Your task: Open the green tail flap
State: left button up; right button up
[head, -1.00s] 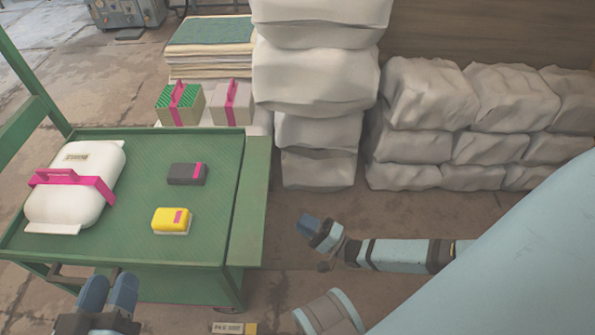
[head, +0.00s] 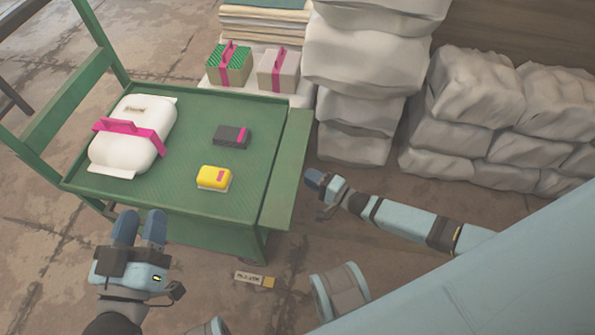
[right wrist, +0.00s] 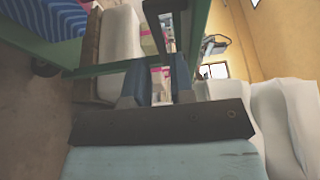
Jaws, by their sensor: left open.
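The green cart (head: 180,185) stands left of centre in the head view. The green tail flap (head: 287,172) is the plain panel along the cart's right end, beside the tray. Whether it stands up or lies level is hard to tell. My right gripper (head: 315,184) is just right of the flap, apart from it and seen from the side. In the right wrist view its two fingers (right wrist: 160,86) are spread with nothing held between them; green bars pass beyond them. My left gripper (head: 139,229) is open and empty, in front of the cart's near left side.
On the cart lie a white bundle (head: 130,149) with a pink strap, a dark box (head: 230,137) and a yellow box (head: 213,177). Strapped boxes (head: 228,68) stand behind. White sacks (head: 355,95) are stacked behind right. A small labelled block (head: 250,278) lies on the floor.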

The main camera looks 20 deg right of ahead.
aim_at(297, 170)
jog(key=b+x, duration=0.1)
jog(key=x, duration=0.3)
jog(key=shift+w+a, duration=0.2)
jog(key=shift+w, duration=0.1)
pick_arm(q)
jog(key=r, duration=0.1)
jog(key=r+t+h, duration=0.1)
jog(key=shift+s+d+r, duration=0.2)
jog(key=shift+d+r, duration=0.1)
jog(key=shift+d, duration=0.1)
pick_arm(e)
jog(key=shift+w+a, duration=0.1)
jog(key=shift+w, duration=0.05)
grip_shut()
